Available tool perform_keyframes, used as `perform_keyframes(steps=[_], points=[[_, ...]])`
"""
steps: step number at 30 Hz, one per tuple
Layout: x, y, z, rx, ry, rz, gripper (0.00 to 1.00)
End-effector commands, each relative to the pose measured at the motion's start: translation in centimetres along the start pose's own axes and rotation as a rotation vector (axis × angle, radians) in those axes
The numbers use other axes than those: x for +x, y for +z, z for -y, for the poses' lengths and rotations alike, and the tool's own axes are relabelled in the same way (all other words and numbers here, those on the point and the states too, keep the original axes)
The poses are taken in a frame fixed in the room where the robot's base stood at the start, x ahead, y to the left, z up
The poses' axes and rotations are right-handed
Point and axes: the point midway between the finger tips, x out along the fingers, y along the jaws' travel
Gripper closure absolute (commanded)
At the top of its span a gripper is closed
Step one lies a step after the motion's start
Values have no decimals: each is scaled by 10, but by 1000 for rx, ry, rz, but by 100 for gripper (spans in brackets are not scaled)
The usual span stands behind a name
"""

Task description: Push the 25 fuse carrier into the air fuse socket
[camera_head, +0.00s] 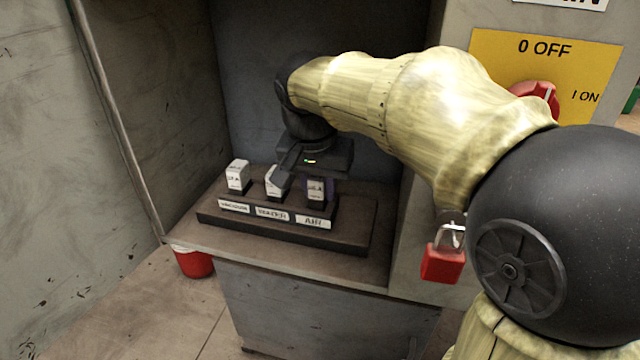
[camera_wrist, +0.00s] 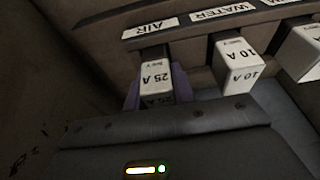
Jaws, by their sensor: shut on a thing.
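The 25 A fuse carrier (camera_wrist: 156,76) is a white block with black lettering. It stands at the strip marked AIR (camera_wrist: 149,29) in the wrist view. My gripper (camera_wrist: 155,92) is shut on it, with a purplish finger on each side. In the head view the carrier (camera_head: 315,188) is at the right end of the row, beneath my gripper (camera_head: 318,186), partly shaded. It is in line with the AIR label (camera_head: 313,222). The air socket itself is hidden under the carrier, and I cannot tell how deep the carrier sits.
Two more white carriers stand to the left in the head view: a middle one (camera_head: 276,181) close to my gripper, and a far left one (camera_head: 238,175). The dark fuse block (camera_head: 352,232) rests on a shelf between cabinet walls. A red padlock (camera_head: 443,264) hangs at right.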

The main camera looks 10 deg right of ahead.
Motion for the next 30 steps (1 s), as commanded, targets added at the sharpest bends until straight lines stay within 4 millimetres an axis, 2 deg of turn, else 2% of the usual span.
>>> perform_keyframes(steps=[5, 6, 9, 22, 26, 30], points=[[3, 1, 0, 0, 0, 0, 100], [3, 1, 0, 0, 0, 0, 67], [3, 1, -1, 0, 2, 2, 49], [0, 1, -3, 4, 10, 7, 49], [-15, 0, -2, 2, 6, 3, 49], [-38, 0, 0, -1, 0, -2, 49]])
